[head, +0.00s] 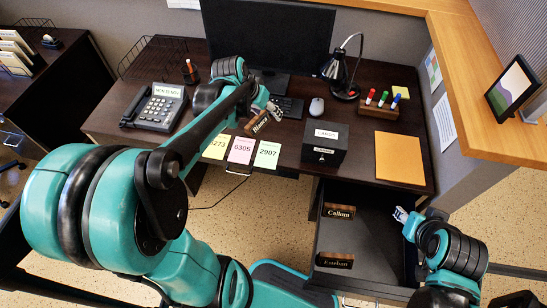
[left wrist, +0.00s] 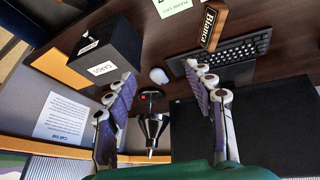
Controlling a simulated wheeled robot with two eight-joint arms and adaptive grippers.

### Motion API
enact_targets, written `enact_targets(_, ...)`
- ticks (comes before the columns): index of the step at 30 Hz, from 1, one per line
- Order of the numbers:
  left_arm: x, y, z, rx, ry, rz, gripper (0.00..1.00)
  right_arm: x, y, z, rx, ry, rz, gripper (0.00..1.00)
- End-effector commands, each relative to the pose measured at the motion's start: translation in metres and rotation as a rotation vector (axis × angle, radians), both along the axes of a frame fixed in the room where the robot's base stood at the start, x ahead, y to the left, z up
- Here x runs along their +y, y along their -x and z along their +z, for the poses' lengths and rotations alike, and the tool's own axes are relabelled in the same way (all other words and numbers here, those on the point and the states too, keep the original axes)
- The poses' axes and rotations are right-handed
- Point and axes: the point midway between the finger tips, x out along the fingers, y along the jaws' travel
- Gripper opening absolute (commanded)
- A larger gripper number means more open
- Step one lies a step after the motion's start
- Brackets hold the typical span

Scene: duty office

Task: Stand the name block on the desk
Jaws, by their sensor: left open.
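A wooden name block with a dark face reading "Bianca" (head: 257,122) is on the desk (head: 345,158) just in front of the keyboard; it also shows in the left wrist view (left wrist: 213,25). My left gripper (head: 272,110) is right beside it, its fingers apart. In the left wrist view the fingers (left wrist: 165,92) are spread with nothing between them, and the block is apart from them. Two more name blocks, "Callum" (head: 339,211) and "Esteban" (head: 335,260), are in the open drawer (head: 372,240). My right gripper (head: 401,215) is over the drawer's right side; its jaw opening is unclear.
A black card box (head: 324,143), an orange envelope (head: 399,158) and numbered notes (head: 241,149) lie along the desk front. A lamp (head: 345,72), mouse (head: 317,106), marker holder (head: 377,109), phone (head: 157,106) and monitor (head: 268,38) stand behind.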

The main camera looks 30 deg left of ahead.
Motion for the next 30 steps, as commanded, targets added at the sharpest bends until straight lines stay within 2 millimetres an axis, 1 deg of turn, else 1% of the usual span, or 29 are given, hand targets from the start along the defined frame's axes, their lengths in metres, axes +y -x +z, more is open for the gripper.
enact_targets(1,-0.02,0.019,0.009,-0.009,-0.016,-0.001,0.54,0.0,0.0,0.0,0.0,0.0,0.0,0.4)
enact_targets(3,-0.041,0.044,0.018,-0.023,-0.039,0.007,0.54,0.0,0.0,0.0,0.0,0.0,0.0,0.4)
enact_targets(5,-0.056,0.065,0.023,-0.04,-0.056,0.013,0.54,0.0,0.0,0.0,0.0,0.0,0.0,0.4)
enact_targets(6,-0.065,0.079,0.025,-0.051,-0.068,0.016,0.54,0.0,0.0,0.0,0.0,0.0,0.0,0.4)
enact_targets(9,-0.083,0.11,0.025,-0.085,-0.088,0.022,0.54,0.0,0.0,0.0,0.0,0.0,0.0,0.4)
enact_targets(13,-0.097,0.14,0.019,-0.122,-0.104,0.026,0.54,0.0,0.0,0.0,0.0,0.0,0.0,0.4)
enact_targets(15,-0.101,0.15,0.016,-0.139,-0.109,0.027,0.54,0.0,0.0,0.0,0.0,0.0,0.0,0.4)
enact_targets(18,-0.104,0.157,0.013,-0.151,-0.112,0.029,0.54,0.0,0.0,0.0,0.0,0.0,0.0,0.4)
enact_targets(30,-0.104,0.159,0.013,-0.156,-0.113,0.031,0.54,0.0,0.0,0.0,0.0,0.0,0.0,0.4)
